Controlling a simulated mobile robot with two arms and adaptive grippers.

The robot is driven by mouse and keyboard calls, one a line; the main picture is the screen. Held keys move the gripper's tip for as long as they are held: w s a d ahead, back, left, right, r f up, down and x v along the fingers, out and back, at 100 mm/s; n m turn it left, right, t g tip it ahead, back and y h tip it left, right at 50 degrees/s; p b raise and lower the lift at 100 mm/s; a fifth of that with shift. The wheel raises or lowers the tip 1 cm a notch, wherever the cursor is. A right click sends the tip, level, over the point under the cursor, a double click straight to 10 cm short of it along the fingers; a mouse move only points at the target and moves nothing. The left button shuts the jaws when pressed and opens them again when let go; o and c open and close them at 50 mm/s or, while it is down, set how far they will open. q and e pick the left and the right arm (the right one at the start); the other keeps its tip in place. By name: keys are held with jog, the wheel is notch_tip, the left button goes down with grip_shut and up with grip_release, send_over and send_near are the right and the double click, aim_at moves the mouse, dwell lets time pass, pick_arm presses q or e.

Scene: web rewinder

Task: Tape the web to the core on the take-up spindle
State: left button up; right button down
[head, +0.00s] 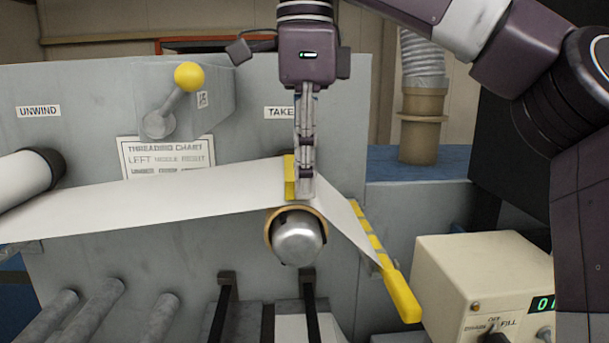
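The white web (150,202) runs from the roll (22,180) at the left across to the take-up spindle (298,238). It passes over the top of the tan core (269,236) around the spindle and slopes down to the right. My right gripper (305,192) points straight down with its fingertips at the web just above the core. Its fingers show edge-on, so their opening is hidden. A yellow strip, apparently tape (290,178), stands against the fingers' left side; whether they grip it is unclear. My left gripper is out of view.
A yellow-handled bar with yellow bands (401,295) lies at the web's right end. A cream control box (480,270) stands at the lower right. A yellow-knobbed lever (187,78) juts from the grey panel (85,110). Several grey rollers (92,312) lie below the web.

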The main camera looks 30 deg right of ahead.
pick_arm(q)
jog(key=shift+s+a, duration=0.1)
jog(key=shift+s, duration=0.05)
pick_arm(e)
jog(key=shift+f, duration=0.2)
jog(key=c, duration=2.2)
grip_release()
jog(key=shift+o, duration=0.2)
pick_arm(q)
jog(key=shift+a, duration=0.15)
